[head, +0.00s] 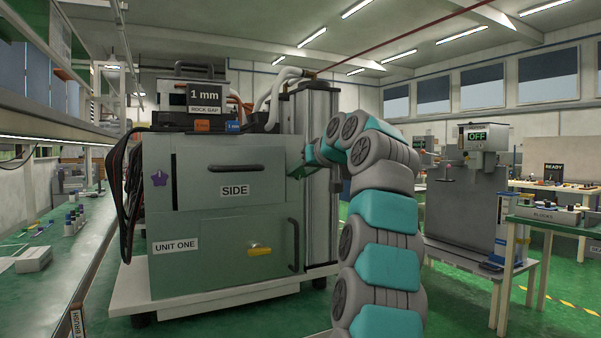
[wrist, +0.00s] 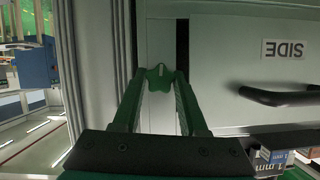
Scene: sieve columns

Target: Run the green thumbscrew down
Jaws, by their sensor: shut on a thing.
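The green thumbscrew (wrist: 161,77) is a small lobed knob on the grey front of the machine, beside the panel marked SIDE. In the wrist view my gripper (wrist: 160,86) has a finger on each side of it and is shut on it. A pale mark shows on the knob's face. In the head view my arm reaches to the right edge of the machine's front, and the thumbscrew cannot be made out there.
The SIDE drawer (head: 230,172) has a dark bar handle close to my gripper. A purple knob (head: 159,178) sits at the panel's left. Below is the UNIT ONE door (head: 225,255) with a yellow latch (head: 259,250). A metal column (head: 318,120) rises behind my gripper.

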